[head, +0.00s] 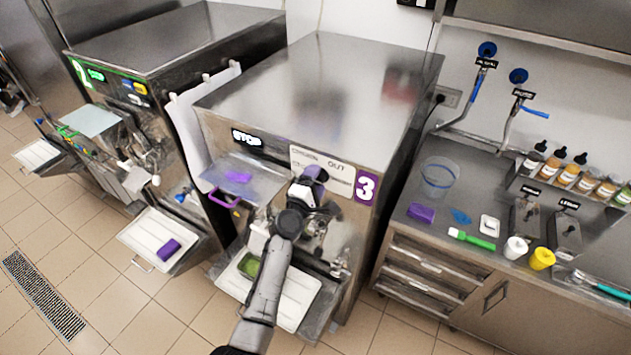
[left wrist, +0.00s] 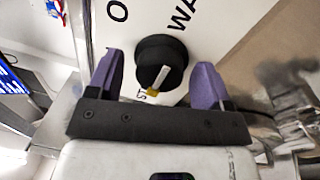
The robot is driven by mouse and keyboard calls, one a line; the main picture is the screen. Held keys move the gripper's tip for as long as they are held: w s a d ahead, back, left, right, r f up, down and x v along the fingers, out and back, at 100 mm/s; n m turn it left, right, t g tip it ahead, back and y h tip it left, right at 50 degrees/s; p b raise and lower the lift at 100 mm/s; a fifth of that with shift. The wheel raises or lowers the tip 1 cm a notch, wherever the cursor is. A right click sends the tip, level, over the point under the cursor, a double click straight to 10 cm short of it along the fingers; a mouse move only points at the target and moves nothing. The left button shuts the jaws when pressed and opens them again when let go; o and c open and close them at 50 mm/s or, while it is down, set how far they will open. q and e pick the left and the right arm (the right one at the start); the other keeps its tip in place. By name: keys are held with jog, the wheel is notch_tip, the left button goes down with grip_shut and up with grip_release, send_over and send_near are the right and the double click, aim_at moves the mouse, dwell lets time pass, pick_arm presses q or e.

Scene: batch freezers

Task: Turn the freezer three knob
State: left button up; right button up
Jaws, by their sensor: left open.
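Freezer three (head: 310,95) is the steel machine with a purple "3" label in the middle of the head view. Its black knob (left wrist: 161,65) with a white pointer shows in the left wrist view, on a white panel with lettering. My left gripper (left wrist: 156,80) is open, with one purple fingertip on each side of the knob. I cannot tell whether the fingertips touch it. In the head view my left gripper (head: 312,178) is at the freezer's front panel and hides the knob. My right gripper is not in view.
Freezer two (head: 170,45) stands to the left. A steel counter (head: 470,185) on the right holds a clear container (head: 438,175), bottles and small items. A white tray (head: 297,292) sits low on freezer three, below my arm. The tiled floor in front is open.

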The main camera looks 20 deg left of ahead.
pick_arm(q)
jog(key=shift+s, duration=0.1)
jog(key=shift+s, duration=0.25)
jog(key=s+a+f, duration=0.1)
jog(key=s, duration=1.2)
jog(key=shift+a, duration=0.3)
